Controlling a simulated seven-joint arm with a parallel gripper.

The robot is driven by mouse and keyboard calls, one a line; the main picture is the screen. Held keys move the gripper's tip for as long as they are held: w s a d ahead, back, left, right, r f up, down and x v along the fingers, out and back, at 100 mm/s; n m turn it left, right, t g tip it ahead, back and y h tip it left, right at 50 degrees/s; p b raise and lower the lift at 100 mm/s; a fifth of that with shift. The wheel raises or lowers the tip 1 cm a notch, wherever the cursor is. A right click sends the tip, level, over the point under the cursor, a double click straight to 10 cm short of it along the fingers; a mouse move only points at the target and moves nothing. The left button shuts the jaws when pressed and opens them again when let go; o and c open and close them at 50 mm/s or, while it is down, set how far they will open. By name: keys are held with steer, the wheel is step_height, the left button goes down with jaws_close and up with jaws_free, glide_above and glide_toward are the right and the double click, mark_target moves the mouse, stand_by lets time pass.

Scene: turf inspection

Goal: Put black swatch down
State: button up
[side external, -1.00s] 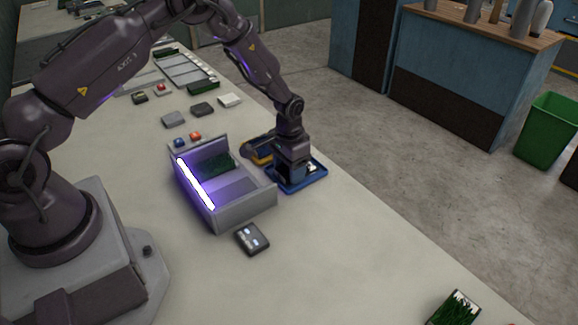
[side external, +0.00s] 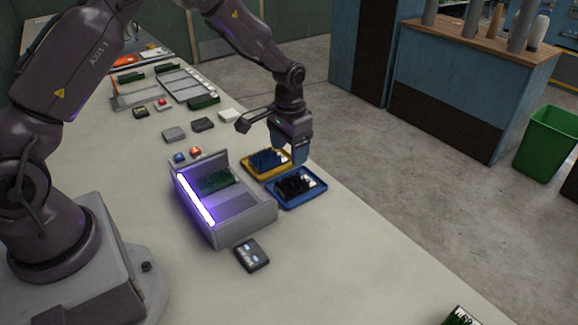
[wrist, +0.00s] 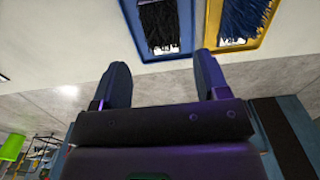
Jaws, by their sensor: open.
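The black swatch (side external: 293,186) lies in the blue tray (side external: 300,202) on the bench, to the right of the grey light box. It also shows in the wrist view (wrist: 160,24), inside the blue tray's rim (wrist: 187,28). My gripper (side external: 300,158) is above and just behind the blue tray, apart from the swatch. In the wrist view its two fingers (wrist: 160,85) are spread with nothing between them. A blue swatch (side external: 267,160) lies in the yellow tray (side external: 247,172) beside the blue tray; it shows in the wrist view too (wrist: 242,18).
The grey light box (side external: 245,225) with a lit strip and a green swatch (side external: 215,180) stands left of the trays. A small dark device (side external: 252,255) lies in front of it. Small blocks and racks sit farther back. The bench's right edge runs close beside the trays.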

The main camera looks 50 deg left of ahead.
steer(key=s+d+r+t, duration=0.1)
steer(key=s+r, duration=0.3)
steer(key=r, duration=0.5)
steer(key=s+d+r+t, duration=0.1)
steer(key=s+r, duration=0.3)
steer(key=r, duration=0.4)
steer(key=s+d+r+t, duration=0.1)
steer(key=s+r, duration=0.2)
steer(key=s, duration=0.6)
steer(key=s+d+r+t, duration=0.2)
steer(key=s+r, duration=0.2)
steer(key=s, duration=0.4)
steer(key=shift+s+t, duration=0.3)
steer(key=shift+s, duration=0.1)
steer(key=shift+r, duration=0.1)
